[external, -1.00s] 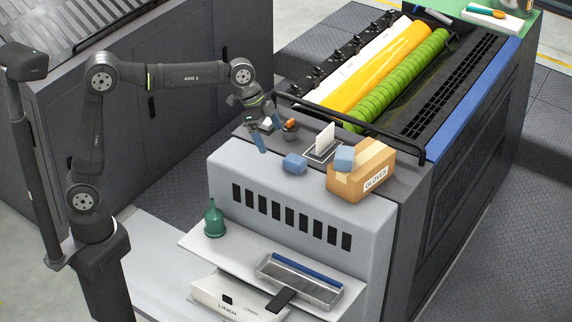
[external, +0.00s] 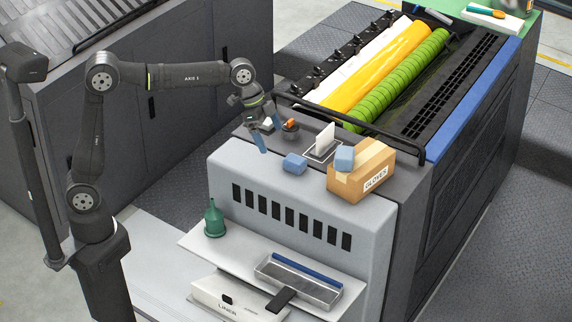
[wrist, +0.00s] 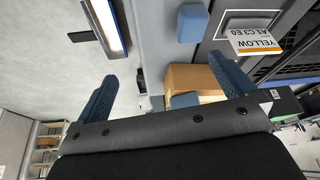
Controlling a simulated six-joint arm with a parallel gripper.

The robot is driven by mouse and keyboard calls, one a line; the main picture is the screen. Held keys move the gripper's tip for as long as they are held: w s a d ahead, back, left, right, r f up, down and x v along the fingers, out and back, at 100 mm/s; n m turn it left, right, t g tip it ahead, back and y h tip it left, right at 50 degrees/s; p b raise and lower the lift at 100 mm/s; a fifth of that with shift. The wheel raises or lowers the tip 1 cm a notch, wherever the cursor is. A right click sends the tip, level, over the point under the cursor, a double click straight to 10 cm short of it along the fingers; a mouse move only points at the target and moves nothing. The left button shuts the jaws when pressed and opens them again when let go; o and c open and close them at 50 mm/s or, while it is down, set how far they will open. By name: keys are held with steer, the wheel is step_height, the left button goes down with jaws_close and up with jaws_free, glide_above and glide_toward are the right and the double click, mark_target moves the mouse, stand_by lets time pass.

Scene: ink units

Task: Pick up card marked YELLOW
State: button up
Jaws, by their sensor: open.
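The white card (external: 325,137) stands upright in a small holder (external: 313,156) on top of the grey machine, behind a blue block. In the wrist view the card (wrist: 258,41) reads YELLOW, with a smaller line under it, and lies at the upper right, beyond the right finger. My gripper (external: 271,139) is open and empty, to the left of the card and apart from it. In the wrist view my gripper (wrist: 166,72) shows two blue fingers spread wide, with nothing between them held.
A blue block (external: 294,163) lies in front of the holder; another (external: 344,158) rests on the cardboard GLOVES box (external: 360,174) at right. A dark cup (external: 290,132) sits near my gripper. A black rail (external: 345,122) runs behind. A lower shelf holds a green funnel (external: 214,219) and tray (external: 298,282).

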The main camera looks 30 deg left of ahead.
steer(key=w+r+m+g, duration=0.1)
steer(key=w+r+m, duration=0.25)
steer(key=w, duration=1.75)
glide_toward(326, 148)
steer(key=shift+w+d+f+n, duration=0.2)
steer(key=shift+d+f+n, duration=0.2)
steer(key=shift+d, duration=0.2)
steer(key=shift+x, duration=2.8)
steer(key=shift+s+d, duration=0.1)
steer(key=shift+d, duration=0.1)
steer(key=c, duration=0.7)
steer(key=shift+r, duration=0.1)
